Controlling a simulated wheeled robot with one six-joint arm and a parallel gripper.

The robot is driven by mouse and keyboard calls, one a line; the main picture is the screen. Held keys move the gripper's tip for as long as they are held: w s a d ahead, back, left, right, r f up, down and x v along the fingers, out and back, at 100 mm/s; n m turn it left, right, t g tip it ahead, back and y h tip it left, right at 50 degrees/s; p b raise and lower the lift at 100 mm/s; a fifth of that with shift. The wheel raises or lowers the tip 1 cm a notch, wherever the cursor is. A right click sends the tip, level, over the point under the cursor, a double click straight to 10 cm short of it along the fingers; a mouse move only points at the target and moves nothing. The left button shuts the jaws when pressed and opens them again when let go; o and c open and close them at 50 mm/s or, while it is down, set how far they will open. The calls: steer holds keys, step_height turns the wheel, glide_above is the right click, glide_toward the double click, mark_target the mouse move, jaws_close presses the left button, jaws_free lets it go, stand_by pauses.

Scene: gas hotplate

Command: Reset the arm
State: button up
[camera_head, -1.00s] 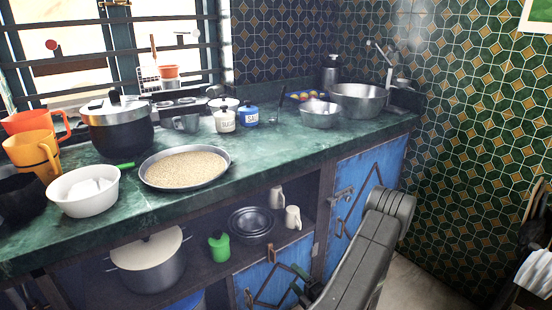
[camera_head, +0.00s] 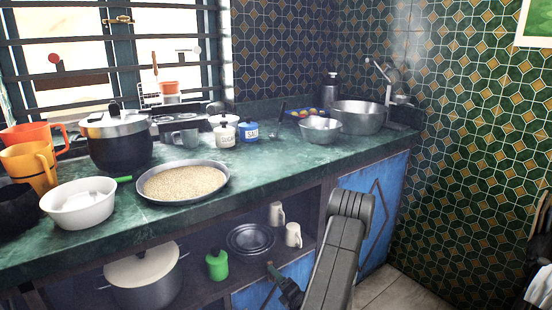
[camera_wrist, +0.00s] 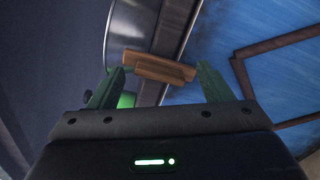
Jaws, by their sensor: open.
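My arm (camera_head: 345,245) reaches down in front of the lower cabinets in the head view. My gripper (camera_wrist: 158,86) has its two green fingers spread apart in the wrist view, with nothing held between them. In the head view the gripper is small and dark, low in front of a blue cabinet door (camera_head: 258,297), and partly hidden by the arm. A brown wooden piece (camera_wrist: 158,66) shows just beyond the fingertips in the wrist view. I cannot tell how far it is from them.
The green counter (camera_head: 265,165) above holds a pan of grain (camera_head: 183,182), a white bowl (camera_head: 78,203), a dark pot (camera_head: 118,145) and steel basins (camera_head: 360,116). The open shelf holds a lidded pot (camera_head: 143,275), a green container (camera_head: 217,265) and cups (camera_head: 293,235). Floor (camera_head: 395,290) shows at right.

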steer(key=n+b, duration=0.5)
steer(key=n, duration=0.8)
steer(key=shift+s+a+r, duration=0.1)
steer(key=shift+a, duration=0.05)
stand_by(0.5)
